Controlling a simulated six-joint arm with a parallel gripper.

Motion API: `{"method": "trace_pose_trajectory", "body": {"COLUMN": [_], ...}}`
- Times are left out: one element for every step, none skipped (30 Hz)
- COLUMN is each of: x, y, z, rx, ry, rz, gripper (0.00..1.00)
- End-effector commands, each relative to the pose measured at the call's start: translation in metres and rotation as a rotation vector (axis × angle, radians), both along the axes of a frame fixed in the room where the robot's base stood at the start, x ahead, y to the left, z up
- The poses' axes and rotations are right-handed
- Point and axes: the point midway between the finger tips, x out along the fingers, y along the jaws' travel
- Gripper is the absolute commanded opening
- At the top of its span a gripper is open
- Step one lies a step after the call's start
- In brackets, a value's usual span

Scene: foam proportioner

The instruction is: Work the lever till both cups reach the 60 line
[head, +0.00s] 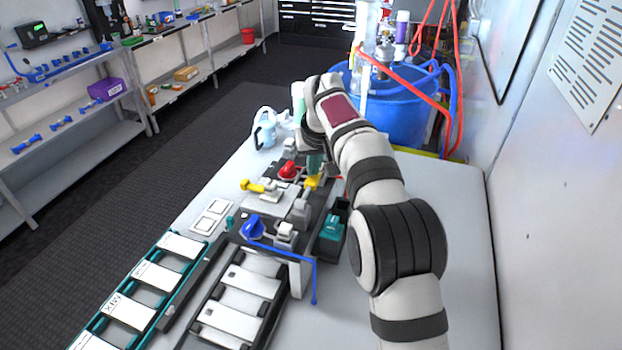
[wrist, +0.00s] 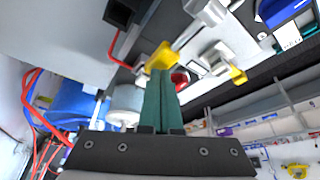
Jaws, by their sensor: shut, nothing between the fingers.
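My gripper (head: 314,164) is shut and empty, reaching down over the proportioner's dark base. In the wrist view its green fingers (wrist: 161,76) are together, with their tips right at a yellow grip (wrist: 160,57) on the end of a metal lever rod (wrist: 187,37). Whether they touch it I cannot tell. In the head view the yellow grip (head: 312,182) shows just below the fingers. A pale grey round vessel (wrist: 125,102) stands left of the fingers in the wrist view; it may be a cup. No 60 line or liquid level is readable.
The base also carries a yellow-handled valve (head: 252,186), a red knob (head: 288,170) and a blue knob (head: 252,228). A teal box (head: 330,236) sits at its right. Labelled racks (head: 130,310) lie at front left. A blue drum (head: 400,110) with red hoses stands behind.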

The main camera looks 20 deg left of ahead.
Motion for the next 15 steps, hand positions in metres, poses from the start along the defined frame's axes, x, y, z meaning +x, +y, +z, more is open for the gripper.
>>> {"method": "trace_pose_trajectory", "body": {"x": [0.0, 0.0, 0.0, 0.0, 0.0, 0.0, 0.0, 0.0, 0.0, 0.0, 0.0, 0.0, 0.0, -0.001, 0.0], "y": [0.0, 0.0, 0.0, 0.0, 0.0, 0.0, 0.0, 0.0, 0.0, 0.0, 0.0, 0.0, 0.0, 0.0, 0.0], "z": [-0.002, -0.003, -0.005, -0.006, -0.007, -0.009, -0.01, -0.011, -0.013, -0.014, -0.016, -0.017, -0.018, -0.02, -0.021], "rx": [0.0, 0.0, 0.0, 0.0, 0.0, 0.0, 0.0, 0.0, 0.0, -0.001, -0.001, -0.001, -0.001, -0.001, -0.001], "ry": [0.001, 0.001, 0.001, 0.001, 0.001, 0.001, 0.001, 0.001, 0.001, 0.001, 0.001, 0.002, 0.002, 0.002, 0.002], "rz": [0.0, 0.0, 0.0, 0.0, 0.0, 0.0, 0.0, 0.0, 0.0, 0.001, 0.001, 0.0, 0.0, 0.0, 0.0], "gripper": [0.0, 0.0, 0.0, 0.0, 0.0, 0.0, 0.0, 0.0, 0.0, 0.0, 0.0, 0.0, 0.0, 0.0, 0.0]}}
